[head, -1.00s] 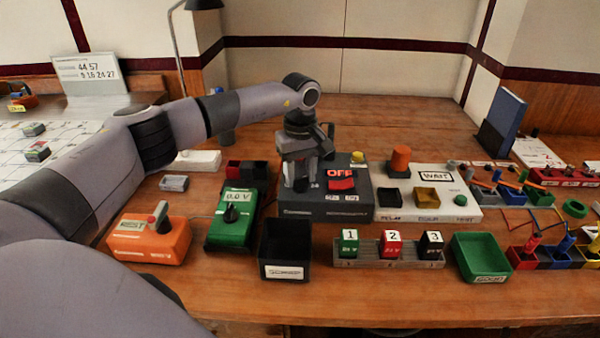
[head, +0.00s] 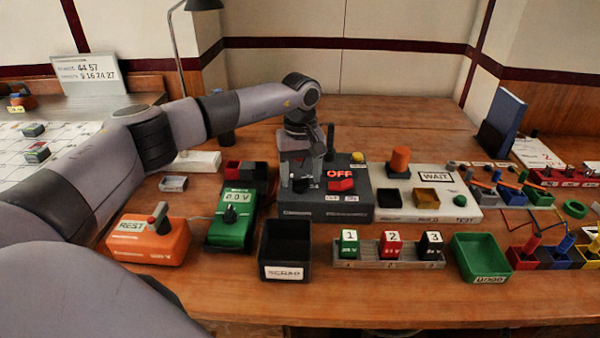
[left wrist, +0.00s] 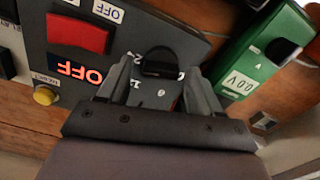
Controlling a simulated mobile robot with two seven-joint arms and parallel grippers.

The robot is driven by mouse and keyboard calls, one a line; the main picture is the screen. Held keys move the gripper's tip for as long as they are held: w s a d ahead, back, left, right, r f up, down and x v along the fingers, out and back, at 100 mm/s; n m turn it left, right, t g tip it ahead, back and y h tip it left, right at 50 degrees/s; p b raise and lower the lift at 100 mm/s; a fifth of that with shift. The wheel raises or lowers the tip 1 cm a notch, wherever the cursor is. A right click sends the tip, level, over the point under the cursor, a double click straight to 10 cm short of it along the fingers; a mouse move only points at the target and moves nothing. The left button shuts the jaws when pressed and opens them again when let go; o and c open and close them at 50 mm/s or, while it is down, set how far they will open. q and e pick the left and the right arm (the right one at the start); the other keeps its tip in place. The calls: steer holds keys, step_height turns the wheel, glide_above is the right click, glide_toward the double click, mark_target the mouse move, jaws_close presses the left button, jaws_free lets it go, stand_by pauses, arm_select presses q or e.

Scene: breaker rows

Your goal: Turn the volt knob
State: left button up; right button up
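A grey supply box (head: 345,205) stands mid-table with a lit red OFF display and a red switch. Its black knob (left wrist: 160,63) has numbers printed around it and shows in the left wrist view. My left gripper (head: 303,184) is down over the left part of this box. In the left wrist view my gripper's two fingers (left wrist: 158,82) stand apart, one on each side of the knob. I cannot tell whether they touch it. A green meter (head: 232,220) reading 0.0 V, with its own black knob, stands to the left. My right gripper is not in view.
An orange box (head: 150,242) stands at left, and a black bin (head: 285,250) in front of the grey box. A rack (head: 388,252) holds blocks 1, 2, 3. A green tray (head: 482,256) and a white WAIT panel (head: 465,200) are at right.

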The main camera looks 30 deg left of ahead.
mark_target(300, 178)
arm_select(q)
steer(key=shift+r, duration=3.6)
